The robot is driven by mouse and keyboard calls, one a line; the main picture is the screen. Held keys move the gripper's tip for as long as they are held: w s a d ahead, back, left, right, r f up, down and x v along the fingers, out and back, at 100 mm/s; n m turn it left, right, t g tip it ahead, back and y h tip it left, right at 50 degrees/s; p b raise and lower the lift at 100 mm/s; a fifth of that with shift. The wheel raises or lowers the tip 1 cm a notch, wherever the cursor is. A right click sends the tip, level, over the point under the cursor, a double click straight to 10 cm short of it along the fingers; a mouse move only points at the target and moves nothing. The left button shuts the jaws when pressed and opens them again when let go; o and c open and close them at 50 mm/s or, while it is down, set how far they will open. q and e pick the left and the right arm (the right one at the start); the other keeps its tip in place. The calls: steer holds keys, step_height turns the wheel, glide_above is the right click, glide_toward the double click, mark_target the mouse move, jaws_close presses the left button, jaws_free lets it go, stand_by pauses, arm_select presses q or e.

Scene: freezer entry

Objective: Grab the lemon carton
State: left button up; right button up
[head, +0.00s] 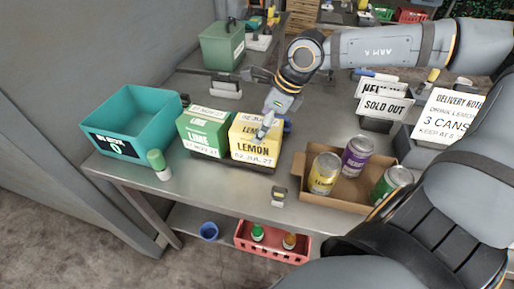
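The yellow lemon carton (255,152) stands upright on the metal table, with "LEMON" and a "02 JUL 27" label on its front. The green lime carton (203,138) stands close on its left. My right gripper (266,124) reaches in from the right, and a grey finger overlaps the upper part of the lemon carton in the picture. I cannot tell whether it touches the carton, or whether the gripper is open or shut. My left gripper is not in view.
A teal bin (150,105) stands at the table's left, with a green-capped bottle (158,165) in front. A cardboard tray (325,192) with several cans lies right of the lemon carton. Signs (385,107) stand behind it. A red crate (272,253) sits below.

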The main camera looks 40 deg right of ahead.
steer(key=shift+f, duration=0.3)
steer(key=x, duration=0.1)
steer(key=b+x, duration=0.1)
steer(key=x, duration=0.2)
steer(key=shift+s+d+f, duration=0.2)
steer(key=shift+s, duration=0.05)
steer(key=shift+w+a+f+b, duration=0.1)
steer(key=shift+f+b, duration=0.1)
steer(key=shift+b, duration=0.1)
steer(key=shift+a, duration=0.1)
steer(key=shift+f+b, duration=0.2)
steer(key=shift+b, duration=0.35)
steer(key=c, duration=1.6)
steer(key=shift+c, duration=0.2)
